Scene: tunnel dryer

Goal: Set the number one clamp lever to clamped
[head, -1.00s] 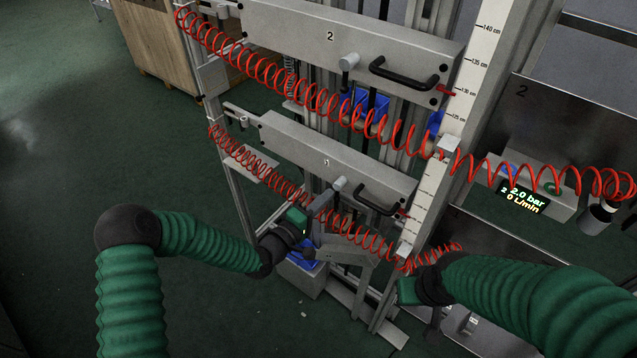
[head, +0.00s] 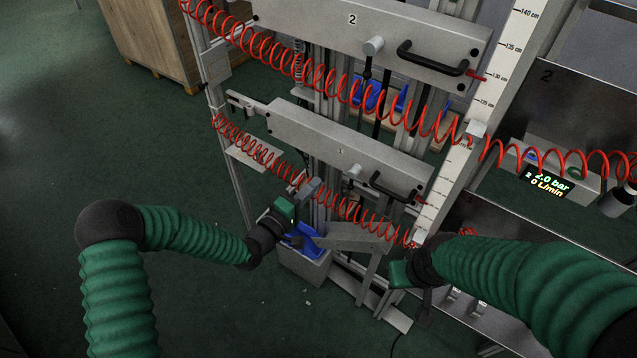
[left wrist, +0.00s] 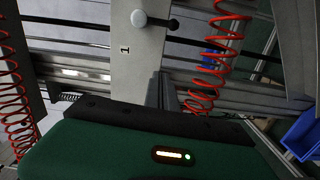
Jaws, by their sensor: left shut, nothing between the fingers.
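The number one carriage bar (head: 330,145) is the lower grey bar, marked 1. My left gripper (head: 308,188) is shut and empty, in front of the bar and left of the lever, with a visible gap to the knob.
The number two bar (head: 370,42) with its own knob and black handle (head: 432,58) is above. Red coiled hoses (head: 262,152) hang in front of both bars. A scale post (head: 450,180) stands right. Blue bins (head: 305,240) are below.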

